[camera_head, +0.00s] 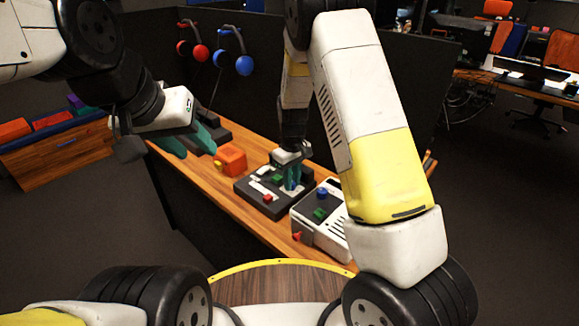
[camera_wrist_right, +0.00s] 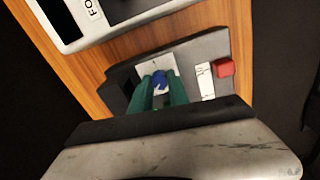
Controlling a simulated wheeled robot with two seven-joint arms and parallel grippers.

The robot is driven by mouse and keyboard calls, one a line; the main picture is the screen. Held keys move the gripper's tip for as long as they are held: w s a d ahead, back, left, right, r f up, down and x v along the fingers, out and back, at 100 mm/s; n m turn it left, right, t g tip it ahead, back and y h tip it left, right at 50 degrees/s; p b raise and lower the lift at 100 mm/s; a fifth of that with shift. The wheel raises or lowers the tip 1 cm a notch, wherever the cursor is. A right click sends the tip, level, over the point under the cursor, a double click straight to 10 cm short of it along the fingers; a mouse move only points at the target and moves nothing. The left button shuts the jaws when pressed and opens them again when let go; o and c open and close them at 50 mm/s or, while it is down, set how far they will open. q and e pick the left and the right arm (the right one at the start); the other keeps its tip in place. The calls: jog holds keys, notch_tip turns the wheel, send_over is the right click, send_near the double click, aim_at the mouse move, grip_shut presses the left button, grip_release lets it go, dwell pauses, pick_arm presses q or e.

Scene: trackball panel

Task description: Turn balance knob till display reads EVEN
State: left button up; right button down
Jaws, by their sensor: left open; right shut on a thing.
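A dark panel (camera_head: 245,190) lies on the wooden desk, and it fills the middle of the right wrist view (camera_wrist_right: 213,45). My right gripper (camera_head: 291,187) reaches down to it from above, its teal fingers shut around a blue knob (camera_wrist_right: 160,78) on a white marked plate (camera_wrist_right: 158,62). In the head view the fingers hide most of this knob. A white strip with small dark marks (camera_wrist_right: 205,82) and a red block (camera_wrist_right: 223,68) sit beside the plate. I cannot read the strip. My left gripper (camera_head: 187,143) is open and empty above the far left of the desk.
A white box (camera_head: 335,240) with a blue knob (camera_head: 322,193) and green block (camera_head: 319,214) stands right of the panel. An orange-red box (camera_head: 231,160) stands to its left. Dark partitions rise behind, with red and blue headphones (camera_head: 243,65) hanging there.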

jog(key=m, duration=0.6)
dwell(0.3)
jog(key=shift+m, duration=0.4)
jog(key=c, duration=1.3)
grip_release()
jog(key=shift+o, duration=0.2)
notch_tip(320, 180, up, 8)
jog(key=shift+f, duration=0.1)
